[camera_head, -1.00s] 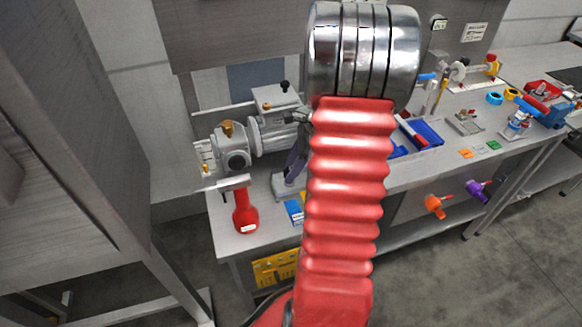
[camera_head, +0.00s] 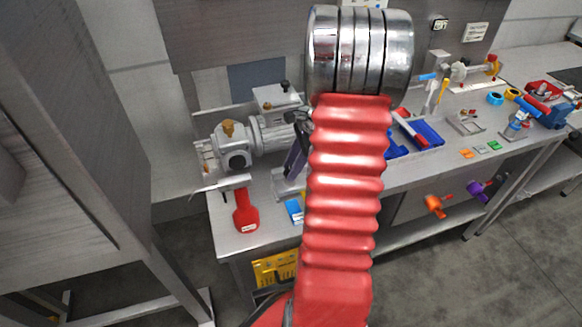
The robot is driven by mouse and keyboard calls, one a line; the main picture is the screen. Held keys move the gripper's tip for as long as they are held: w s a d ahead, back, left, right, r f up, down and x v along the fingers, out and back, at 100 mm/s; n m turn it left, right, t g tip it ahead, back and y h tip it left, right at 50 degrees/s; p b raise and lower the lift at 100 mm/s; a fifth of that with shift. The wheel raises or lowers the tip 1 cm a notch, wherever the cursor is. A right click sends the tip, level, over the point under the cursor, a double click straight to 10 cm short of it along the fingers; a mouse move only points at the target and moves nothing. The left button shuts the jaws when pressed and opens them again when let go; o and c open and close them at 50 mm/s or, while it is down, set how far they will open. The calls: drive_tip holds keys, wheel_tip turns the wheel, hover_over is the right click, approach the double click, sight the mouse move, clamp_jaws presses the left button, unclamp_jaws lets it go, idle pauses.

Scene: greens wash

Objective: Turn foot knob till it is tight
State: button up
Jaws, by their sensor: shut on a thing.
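My red ribbed arm (camera_head: 345,190) with its silver joint fills the middle of the view and hides much of the bench behind it. Part of my gripper (camera_head: 296,155) shows as dark, slanted parts at the arm's left edge, beside the grey machine (camera_head: 268,136). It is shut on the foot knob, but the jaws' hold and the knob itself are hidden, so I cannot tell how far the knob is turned. A silver metal piece (camera_head: 285,184) stands on the bench just below the dark parts.
The machine has a brass knob (camera_head: 228,128). A red-handled tool (camera_head: 245,212) and a blue box (camera_head: 293,210) are on the bench (camera_head: 262,232). A blue tray (camera_head: 428,134) and small vices are right of my arm. A grey cabinet (camera_head: 75,130) stands close on the left.

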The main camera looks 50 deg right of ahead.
drive_tip(key=shift+w+d, duration=0.1)
drive_tip(key=shift+d, duration=0.05)
drive_tip(key=o, duration=1)
drive_tip(key=shift+o, duration=0.2)
drive_tip(key=shift+r, duration=0.15)
drive_tip(key=v, duration=1.3)
drive_tip(key=shift+r, duration=0.2)
